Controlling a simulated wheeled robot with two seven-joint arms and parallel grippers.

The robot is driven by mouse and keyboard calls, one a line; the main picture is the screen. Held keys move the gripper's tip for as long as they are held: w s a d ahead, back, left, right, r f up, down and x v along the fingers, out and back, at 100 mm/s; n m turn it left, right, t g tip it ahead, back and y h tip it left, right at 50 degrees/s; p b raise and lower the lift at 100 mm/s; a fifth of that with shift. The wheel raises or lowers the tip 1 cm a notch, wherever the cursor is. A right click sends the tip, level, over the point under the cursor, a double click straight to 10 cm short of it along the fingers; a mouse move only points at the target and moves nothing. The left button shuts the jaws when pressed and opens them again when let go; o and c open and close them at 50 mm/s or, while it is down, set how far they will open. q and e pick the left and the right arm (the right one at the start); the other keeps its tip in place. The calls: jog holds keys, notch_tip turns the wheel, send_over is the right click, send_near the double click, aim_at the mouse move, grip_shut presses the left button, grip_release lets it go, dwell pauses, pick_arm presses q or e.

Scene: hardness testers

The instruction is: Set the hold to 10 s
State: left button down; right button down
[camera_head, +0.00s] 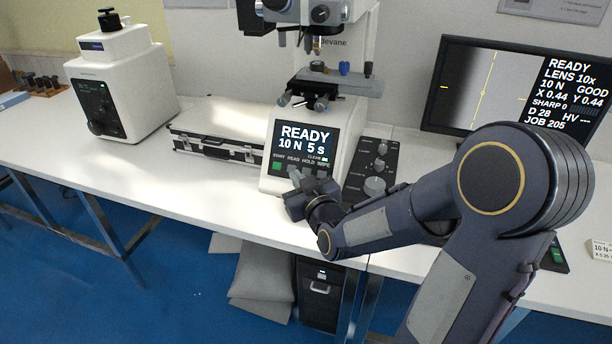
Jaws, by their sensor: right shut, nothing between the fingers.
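The hardness tester (348,120) stands on the white bench, its front panel facing me. Its screen (304,138) reads "READY", "10 N 5 s". Below it is a row of labels, START, READ, HOLD and WIPE, with a green button (277,166) under START. My right gripper (296,177) is shut and empty, its tips at the lower part of this panel. The gripper and wrist cover part of the button row, and I cannot tell whether the tips touch a button. My left gripper is out of view.
A knob box (374,185) stands just right of the tester, close to my right arm. A monitor (520,88) stands at the right. A silver case (215,130) and a white machine (118,80) stand left. The bench front left is clear.

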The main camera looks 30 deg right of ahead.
aim_at(307, 172)
jog(key=w+d+f+b, duration=0.3)
jog(key=d, duration=0.1)
jog(key=shift+w, duration=0.2)
jog(key=shift+f, duration=0.1)
jog(key=shift+b, duration=0.3)
dwell(1.6)
jog(key=shift+w+d+f+b, duration=0.2)
jog(key=shift+w+d+b, duration=0.1)
jog(key=shift+b, duration=0.25)
jog(key=shift+w+d+f+b, duration=0.1)
jog(key=shift+d+f+b, duration=0.1)
jog(key=shift+b, duration=0.2)
dwell(0.4)
dwell(0.4)
jog(key=shift+s+a+r, duration=0.4)
jog(key=shift+a, duration=0.1)
